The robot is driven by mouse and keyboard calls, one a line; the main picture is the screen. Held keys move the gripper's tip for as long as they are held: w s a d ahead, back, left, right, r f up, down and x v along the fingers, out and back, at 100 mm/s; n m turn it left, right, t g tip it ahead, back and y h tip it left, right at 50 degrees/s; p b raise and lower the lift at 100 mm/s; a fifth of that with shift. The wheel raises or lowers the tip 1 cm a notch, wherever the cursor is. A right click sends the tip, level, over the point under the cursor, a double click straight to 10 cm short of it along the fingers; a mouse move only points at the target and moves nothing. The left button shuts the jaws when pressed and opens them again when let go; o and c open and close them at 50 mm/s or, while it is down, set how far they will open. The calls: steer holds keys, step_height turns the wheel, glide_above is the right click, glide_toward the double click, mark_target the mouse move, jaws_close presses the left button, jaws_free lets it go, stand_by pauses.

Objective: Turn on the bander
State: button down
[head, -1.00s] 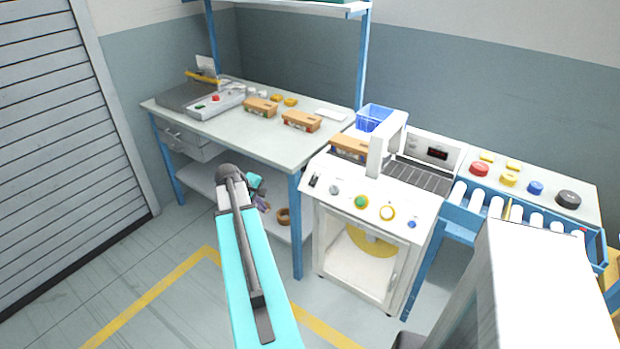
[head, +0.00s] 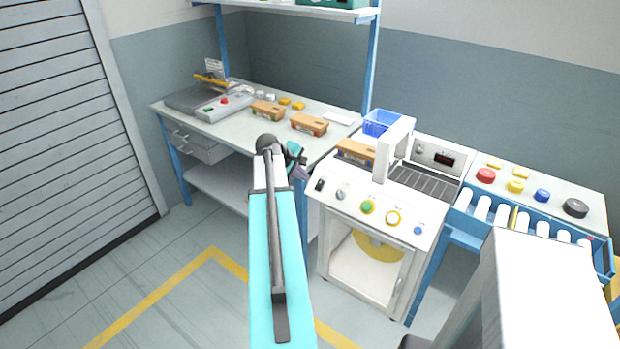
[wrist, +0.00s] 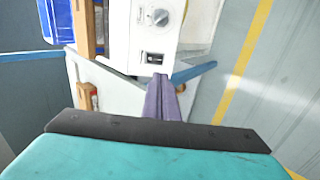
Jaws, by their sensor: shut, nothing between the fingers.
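The bander (head: 345,183) is a white machine with an arch at the bench's right end. My gripper (head: 304,172) is just left of the panel, near the rocker switch. In the wrist view the purple fingers (wrist: 160,82) are shut and empty, pointing at the rocker switch (wrist: 154,57); a small gap seems to remain. The dial (wrist: 159,17) shows beyond it. Whether the switch is on is unclear.
A brown box (head: 356,150) sits at the arch beside a blue bin (head: 380,122). The workbench (head: 240,137) holds more boxes and a grey device (head: 210,102). A roller conveyor (head: 500,212) stands right, with coloured knobs behind it. The floor ahead is open.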

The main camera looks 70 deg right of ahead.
mark_target(318, 189)
steer(key=shift+p+x, duration=2)
steer(key=shift+x, duration=4.85)
steer(key=shift+w+a+f, duration=0.1)
steer(key=shift+w, duration=0.05)
